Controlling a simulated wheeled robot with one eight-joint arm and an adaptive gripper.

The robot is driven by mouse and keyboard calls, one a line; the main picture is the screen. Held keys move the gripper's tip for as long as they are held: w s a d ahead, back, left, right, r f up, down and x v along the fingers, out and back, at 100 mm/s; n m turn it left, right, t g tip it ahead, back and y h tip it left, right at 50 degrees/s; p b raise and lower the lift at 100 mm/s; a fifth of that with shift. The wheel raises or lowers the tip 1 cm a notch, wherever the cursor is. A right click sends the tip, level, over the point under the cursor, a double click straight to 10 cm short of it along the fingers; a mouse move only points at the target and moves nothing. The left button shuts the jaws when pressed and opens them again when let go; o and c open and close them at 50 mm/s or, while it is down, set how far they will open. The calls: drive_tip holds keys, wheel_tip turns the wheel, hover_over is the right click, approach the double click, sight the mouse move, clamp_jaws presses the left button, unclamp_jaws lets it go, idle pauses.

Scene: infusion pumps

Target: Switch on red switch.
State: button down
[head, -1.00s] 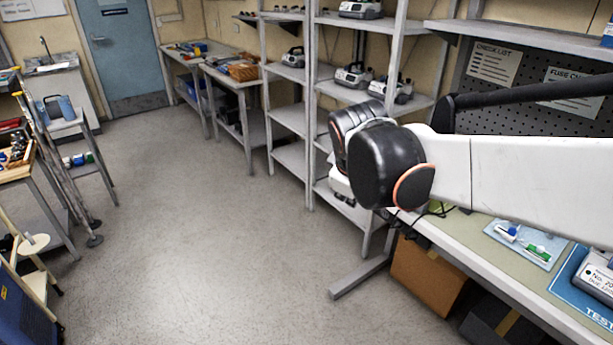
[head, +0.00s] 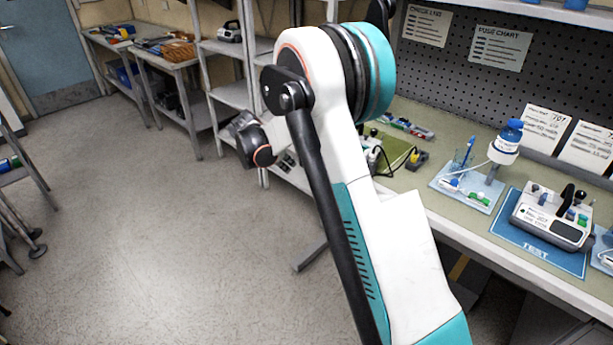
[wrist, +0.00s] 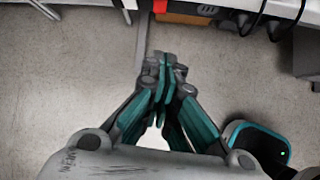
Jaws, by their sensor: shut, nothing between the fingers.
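My gripper (wrist: 163,60) shows in the wrist view with its fingers together and empty, above the bare floor. In the head view the fingers cannot be made out; the wrist end of my arm hangs left of the bench. An infusion pump (head: 548,222) sits on a blue mat marked TEST (head: 505,232) on the bench at the right, well away from my arm's end. No red switch can be made out clearly on it. A small red patch (wrist: 160,6) shows at the top edge of the wrist view; I cannot tell what it is.
The bench (head: 470,238) runs along the right under a pegboard (head: 470,75). A blue tray (head: 470,190) with small parts and a bottle on a stand (head: 505,145) are left of the pump. Grey shelves (head: 232,95) stand behind my arm.

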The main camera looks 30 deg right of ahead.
drive_tip(key=w+d+f+n+b, duration=0.1)
drive_tip(key=w+d+f+b, duration=0.4)
drive_tip(key=d+f, duration=0.5)
drive_tip(key=shift+d+f+h+b, duration=0.25)
drive_tip(key=shift+f+h+b, duration=0.05)
drive_tip(key=shift+f, duration=0.75)
drive_tip(key=shift+w+d+f, duration=0.15)
drive_tip(key=shift+d+f, duration=0.25)
drive_tip(key=shift+f, duration=0.1)
